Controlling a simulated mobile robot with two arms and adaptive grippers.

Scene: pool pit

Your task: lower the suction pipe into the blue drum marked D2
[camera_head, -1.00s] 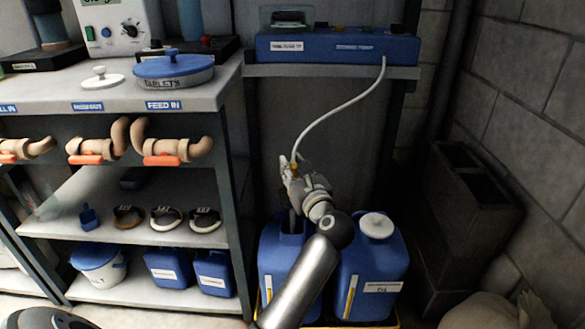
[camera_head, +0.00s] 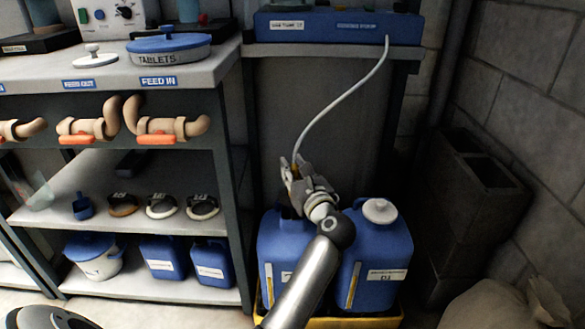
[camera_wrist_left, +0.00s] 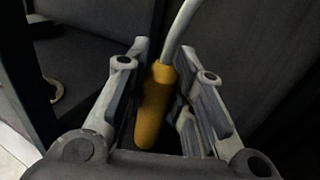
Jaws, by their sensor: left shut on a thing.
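My left gripper (camera_head: 291,165) is shut on the yellow grip of the suction pipe (camera_wrist_left: 155,108); the grip stands between the two fingers in the left wrist view. A pale hose (camera_head: 345,92) runs from its top up to the blue pump box (camera_head: 340,28). The gripper is above the left blue drum (camera_head: 283,247). A dark part shows below the gripper at this drum's top; I cannot tell whether the pipe's lower end is inside. My arm covers part of this drum, and its label is not readable. My right gripper is not clearly in view.
A second blue drum (camera_head: 383,250) with a white cap stands close on the right; both are in a yellow tray (camera_head: 352,322). A shelf unit (camera_head: 236,190) stands left, hollow blocks (camera_head: 478,205) and a sack (camera_head: 500,305) right.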

